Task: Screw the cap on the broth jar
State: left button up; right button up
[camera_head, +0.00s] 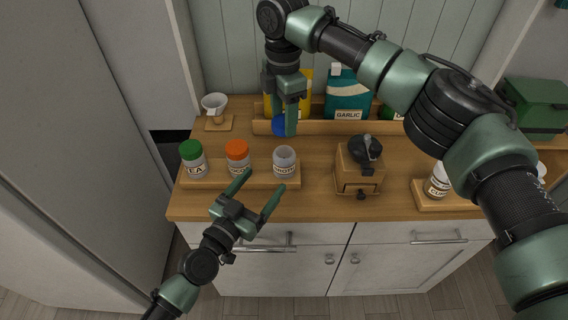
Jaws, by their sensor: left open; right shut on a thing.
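The broth jar (284,163) is a pale jar with no cap on it. It stands upright at the right end of a low wooden rack (228,178), and its label is partly readable. My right gripper (283,120) comes down from above and is shut on a blue cap (279,127). The fingers cover part of the cap, which is behind and above the broth jar and apart from it. My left gripper (263,181) is open and empty in front of the rack, with its fingers pointing toward the broth jar. I cannot tell whether it touches anything.
A green-capped jar (193,160) and an orange-capped jar (238,158) share the rack. A wooden grinder box (357,171) stands to the right. Bags, including a teal garlic one (347,97), stand at the back. A white jar (437,181) sits on a right-hand tray (449,202).

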aim_at(278, 163)
pick_arm(q)
jog(key=x, duration=1.1)
grip_shut()
pick_arm(e)
jog(key=shift+f, duration=2.5)
